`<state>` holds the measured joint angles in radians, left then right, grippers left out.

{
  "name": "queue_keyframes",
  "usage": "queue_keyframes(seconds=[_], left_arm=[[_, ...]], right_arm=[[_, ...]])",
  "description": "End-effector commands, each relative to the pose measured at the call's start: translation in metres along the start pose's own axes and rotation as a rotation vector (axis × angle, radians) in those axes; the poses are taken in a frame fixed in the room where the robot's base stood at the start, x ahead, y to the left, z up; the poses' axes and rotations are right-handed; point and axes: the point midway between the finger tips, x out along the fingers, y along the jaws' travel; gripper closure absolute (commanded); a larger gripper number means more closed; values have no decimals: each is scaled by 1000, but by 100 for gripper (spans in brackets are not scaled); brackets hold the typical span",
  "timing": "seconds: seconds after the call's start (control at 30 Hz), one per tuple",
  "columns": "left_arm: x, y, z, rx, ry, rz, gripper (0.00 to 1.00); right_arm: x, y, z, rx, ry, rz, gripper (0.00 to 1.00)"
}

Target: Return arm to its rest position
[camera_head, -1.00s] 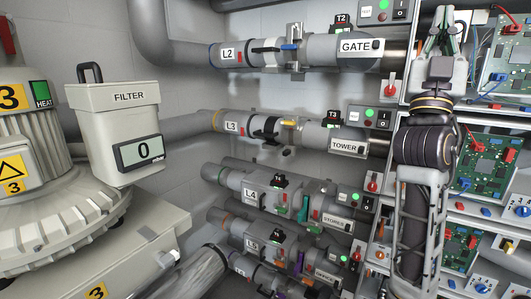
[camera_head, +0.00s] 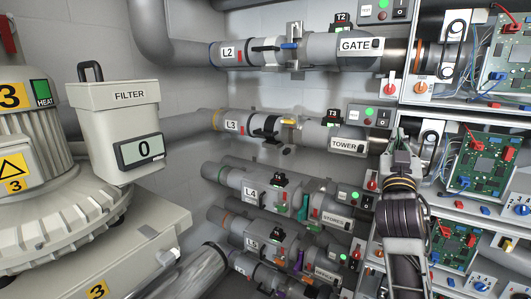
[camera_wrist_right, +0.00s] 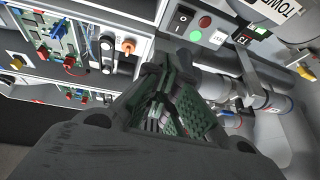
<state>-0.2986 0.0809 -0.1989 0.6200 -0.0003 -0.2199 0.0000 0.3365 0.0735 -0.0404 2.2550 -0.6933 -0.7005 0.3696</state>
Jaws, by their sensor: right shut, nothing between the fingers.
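My right arm comes up from the bottom right in the head view. Its gripper (camera_head: 400,145) points up in front of the circuit-board rack, beside the TOWER pipe's switch box. In the right wrist view the gripper (camera_wrist_right: 155,85) has its dark green-padded fingers shut, with nothing between them. It points toward the rack's edge and the switch box (camera_wrist_right: 195,30). I cannot tell its exact distance from them. My left gripper is not in view.
The rack (camera_head: 470,215) with boards, knobs and wires stands close on the right. Labelled pipes, GATE (camera_head: 357,47), TOWER (camera_head: 347,145) and several lower ones, cross the middle. A FILTER box (camera_head: 115,120) and a ribbed machine (camera_head: 55,215) stand at left.

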Motion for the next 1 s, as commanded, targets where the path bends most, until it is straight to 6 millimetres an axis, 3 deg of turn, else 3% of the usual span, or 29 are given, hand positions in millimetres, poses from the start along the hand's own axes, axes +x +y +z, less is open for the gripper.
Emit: queue_keyframes(seconds=[0.1, 0.47, 0.7, 1.0], left_arm=[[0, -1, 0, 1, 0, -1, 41], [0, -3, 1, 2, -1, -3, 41], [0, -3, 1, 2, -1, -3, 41], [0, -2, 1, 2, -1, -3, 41]], right_arm=[[-16, -7, 42, -11, -112, -28, 100], [-83, -23, 155, -51, -443, -121, 100], [-144, -31, 220, -84, -667, -196, 100], [-236, -35, 286, -131, -948, -307, 100]])
